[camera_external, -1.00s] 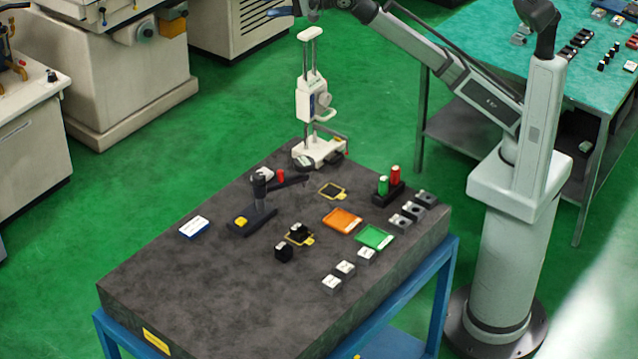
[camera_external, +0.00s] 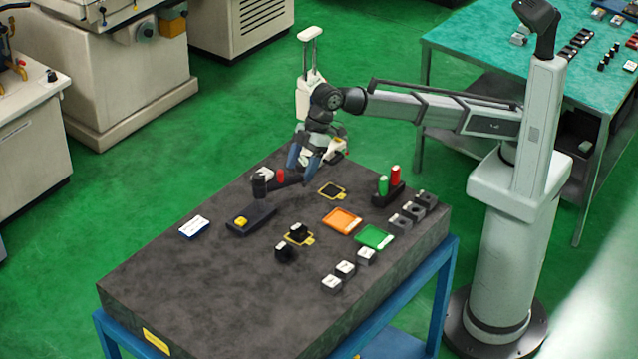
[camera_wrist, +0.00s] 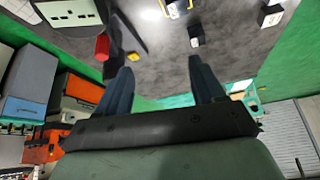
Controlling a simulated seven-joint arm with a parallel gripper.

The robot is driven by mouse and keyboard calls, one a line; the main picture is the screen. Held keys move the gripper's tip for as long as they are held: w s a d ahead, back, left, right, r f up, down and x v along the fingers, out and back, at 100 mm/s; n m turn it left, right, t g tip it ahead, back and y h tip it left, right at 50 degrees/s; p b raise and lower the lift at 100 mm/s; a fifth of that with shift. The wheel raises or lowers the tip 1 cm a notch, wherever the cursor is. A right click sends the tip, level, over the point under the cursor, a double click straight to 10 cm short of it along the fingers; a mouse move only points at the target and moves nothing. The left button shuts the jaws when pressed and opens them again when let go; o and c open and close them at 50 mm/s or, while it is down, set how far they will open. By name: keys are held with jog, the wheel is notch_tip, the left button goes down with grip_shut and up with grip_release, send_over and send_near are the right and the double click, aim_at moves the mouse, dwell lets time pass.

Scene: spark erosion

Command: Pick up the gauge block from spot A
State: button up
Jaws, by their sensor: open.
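Small blocks stand on the dark granite table (camera_external: 190,285). A dark block (camera_external: 298,230) sits on a yellow-edged pad (camera_external: 307,240), and a black block (camera_external: 284,252) stands just in front of it. Three white-topped blocks (camera_external: 345,269) stand in a row near the right edge. Another yellow-edged pad (camera_external: 332,191) is empty. I cannot read which spot is A, nor tell which block is the gauge block. My gripper (camera_external: 303,172) is above the back of the table, apart from these blocks. In the wrist view its fingers (camera_wrist: 160,66) are spread with nothing between them.
An orange tray (camera_external: 342,221), a green tray (camera_external: 374,238) and a holder with red and green cylinders (camera_external: 389,183) lie to the right. The front left of the table is clear.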

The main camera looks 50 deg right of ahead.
jog(key=s+f+n+g, duration=0.1)
jog(key=s+f+n, duration=0.1)
jog(key=s+f, duration=0.1)
jog(key=h, duration=0.1)
send_over(298, 228)
jog(key=d, duration=0.2)
notch_tip(298, 228, down, 8)
jog(key=shift+s+d+f, duration=0.1)
jog(key=shift+s, duration=0.05)
jog(key=shift+x, duration=2.6)
jog(key=shift+d, duration=0.1)
grip_shut()
